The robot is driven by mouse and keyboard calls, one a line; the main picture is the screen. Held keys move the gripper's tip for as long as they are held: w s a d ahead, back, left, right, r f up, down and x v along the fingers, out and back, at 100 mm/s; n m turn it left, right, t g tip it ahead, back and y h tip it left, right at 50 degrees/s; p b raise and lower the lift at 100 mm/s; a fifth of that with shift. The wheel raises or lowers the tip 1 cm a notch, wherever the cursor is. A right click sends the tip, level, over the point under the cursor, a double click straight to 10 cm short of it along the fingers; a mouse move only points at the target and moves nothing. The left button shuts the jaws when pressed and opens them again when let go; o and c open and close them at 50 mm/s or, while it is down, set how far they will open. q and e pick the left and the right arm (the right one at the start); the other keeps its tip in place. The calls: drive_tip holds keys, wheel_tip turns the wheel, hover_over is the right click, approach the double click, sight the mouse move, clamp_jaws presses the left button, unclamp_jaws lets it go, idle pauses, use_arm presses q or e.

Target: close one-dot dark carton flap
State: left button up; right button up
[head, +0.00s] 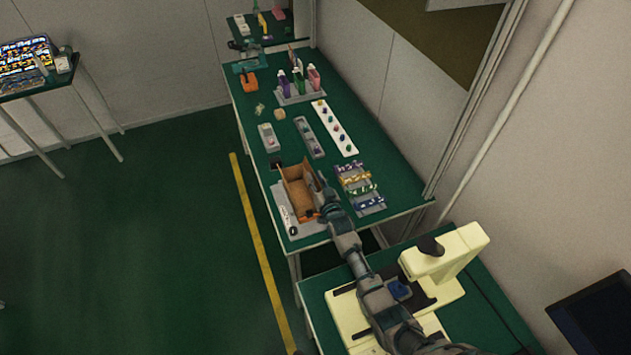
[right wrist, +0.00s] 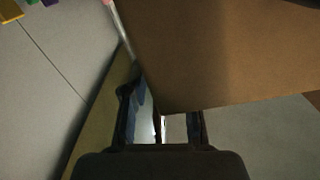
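The open brown carton (head: 300,188) stands near the front left of the green bench in the head view, its inside showing. My right gripper (head: 326,197) is at the carton's right side. In the right wrist view a brown cardboard panel (right wrist: 225,50) fills the upper right, close to the camera. My right gripper (right wrist: 163,115) shows below it with its two fingers apart and no object visibly held. The panel's edge meets the right finger's tip; I cannot tell if they touch. I cannot make out the dot mark. My left gripper is not in view.
A grey tray (head: 280,207) lies beside the carton. Racks of small coloured parts (head: 358,182) stand right of my gripper. A white strip (head: 334,128) and bottles in a holder (head: 299,86) are farther back. A cream machine (head: 445,252) stands near my right arm.

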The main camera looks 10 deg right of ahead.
drive_tip(key=shift+d, duration=0.1)
clamp_jaws()
drive_tip(key=shift+a+n, duration=0.2)
drive_tip(key=shift+n, duration=0.2)
drive_tip(key=shift+s+a+r+n+p, duration=0.1)
drive_tip(key=shift+a+n+p, duration=0.25)
drive_tip(key=shift+n, duration=0.95)
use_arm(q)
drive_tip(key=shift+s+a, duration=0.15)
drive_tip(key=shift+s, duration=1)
use_arm(e)
drive_tip(key=shift+s+a+f+n, duration=0.15)
drive_tip(key=shift+a+n, duration=0.15)
drive_tip(key=shift+n, duration=0.6)
drive_tip(key=shift+a+f+n, duration=0.1)
drive_tip(key=shift+a+n, duration=0.2)
drive_tip(key=shift+n, duration=0.6)
